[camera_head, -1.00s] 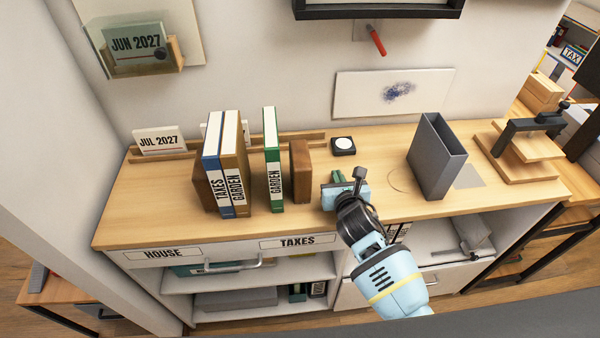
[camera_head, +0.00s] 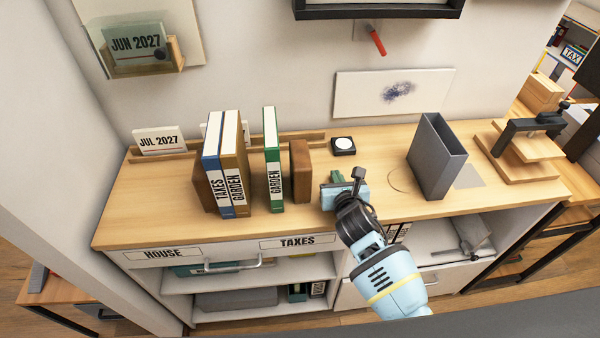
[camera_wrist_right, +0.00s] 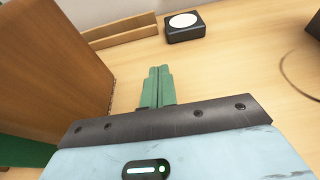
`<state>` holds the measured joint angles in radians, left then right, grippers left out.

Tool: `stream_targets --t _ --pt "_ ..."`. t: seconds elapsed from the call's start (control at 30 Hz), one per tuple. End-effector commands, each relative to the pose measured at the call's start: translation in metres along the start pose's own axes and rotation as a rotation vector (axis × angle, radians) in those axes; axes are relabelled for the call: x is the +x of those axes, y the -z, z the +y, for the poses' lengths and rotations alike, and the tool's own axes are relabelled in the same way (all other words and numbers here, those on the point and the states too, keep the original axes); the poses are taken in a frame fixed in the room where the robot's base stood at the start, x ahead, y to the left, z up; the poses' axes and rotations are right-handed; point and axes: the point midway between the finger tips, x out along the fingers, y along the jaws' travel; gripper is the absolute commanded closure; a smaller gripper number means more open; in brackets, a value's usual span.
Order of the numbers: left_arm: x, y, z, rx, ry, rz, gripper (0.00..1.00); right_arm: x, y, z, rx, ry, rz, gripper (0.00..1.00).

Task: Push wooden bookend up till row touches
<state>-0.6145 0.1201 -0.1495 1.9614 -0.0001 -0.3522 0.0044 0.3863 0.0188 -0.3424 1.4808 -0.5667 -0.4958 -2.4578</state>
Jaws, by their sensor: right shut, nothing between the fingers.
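The wooden bookend (camera_head: 301,170) stands upright on the desk, just right of the green GARDEN binder (camera_head: 273,165), with a small gap between them. Another gap separates the green binder from the blue TAXES binder (camera_head: 217,180) and the tan GARDEN binder (camera_head: 236,178), which stand together. A second wooden block (camera_head: 203,188) is at their left. My right gripper (camera_head: 338,177) is shut and empty, to the right of the bookend and apart from it. In the right wrist view the bookend (camera_wrist_right: 60,60) fills the left side, beside the green fingers (camera_wrist_right: 158,85). My left gripper is out of view.
A black box with a white disc (camera_head: 343,146) lies behind my gripper. A grey open holder (camera_head: 437,160) and a wooden press (camera_head: 520,150) stand to the right. A low wooden rail (camera_head: 180,153) runs along the wall behind the binders.

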Motion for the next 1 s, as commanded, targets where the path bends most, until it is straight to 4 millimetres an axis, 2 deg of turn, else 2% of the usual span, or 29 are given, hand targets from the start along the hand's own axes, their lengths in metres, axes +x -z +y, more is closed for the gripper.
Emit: stream_targets --t 1.0 --pt "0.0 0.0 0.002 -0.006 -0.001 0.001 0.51 0.0 0.0 0.013 0.0 0.0 0.001 1.0"
